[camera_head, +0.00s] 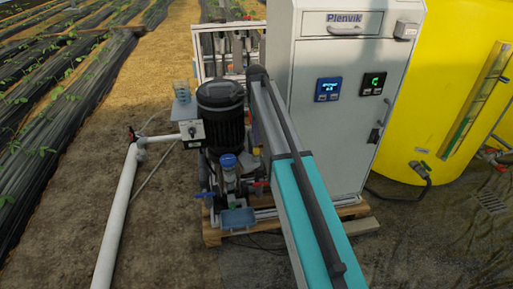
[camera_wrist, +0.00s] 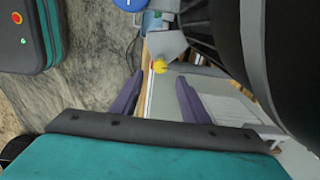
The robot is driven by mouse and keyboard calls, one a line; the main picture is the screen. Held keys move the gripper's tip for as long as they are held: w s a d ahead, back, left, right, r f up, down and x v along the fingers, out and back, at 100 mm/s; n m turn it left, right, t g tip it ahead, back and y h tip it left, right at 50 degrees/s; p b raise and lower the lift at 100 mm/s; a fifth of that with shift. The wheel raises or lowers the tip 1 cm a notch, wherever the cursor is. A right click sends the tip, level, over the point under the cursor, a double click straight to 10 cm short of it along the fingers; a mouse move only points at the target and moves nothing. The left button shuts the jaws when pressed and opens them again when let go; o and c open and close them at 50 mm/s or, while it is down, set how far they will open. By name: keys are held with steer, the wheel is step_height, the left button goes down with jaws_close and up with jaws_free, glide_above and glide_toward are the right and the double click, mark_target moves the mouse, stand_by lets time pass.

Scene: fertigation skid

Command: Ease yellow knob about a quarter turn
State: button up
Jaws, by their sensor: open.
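The yellow knob (camera_wrist: 160,67) is small and round in the wrist view, near the top centre. In the picture the knob shows between and just past the fingertips. I see no contact, and the depth gap is hard to judge. In the head view my teal arm reaches over the skid, and I cannot make out the knob or the gripper there.
The black pump motor (camera_head: 221,115) stands on the skid; a large dark body (camera_wrist: 285,60) crowds the wrist view's right. A blue cap (camera_head: 228,160) is below the motor. The grey cabinet (camera_head: 335,105) and yellow tank (camera_head: 455,70) stand right. A white pipe (camera_head: 118,215) runs left.

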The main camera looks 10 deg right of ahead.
mark_target(256, 149)
step_height(256, 149, down, 8)
steer(key=shift+r+b, duration=0.25)
steer(key=shift+b, duration=0.25)
jaws_close()
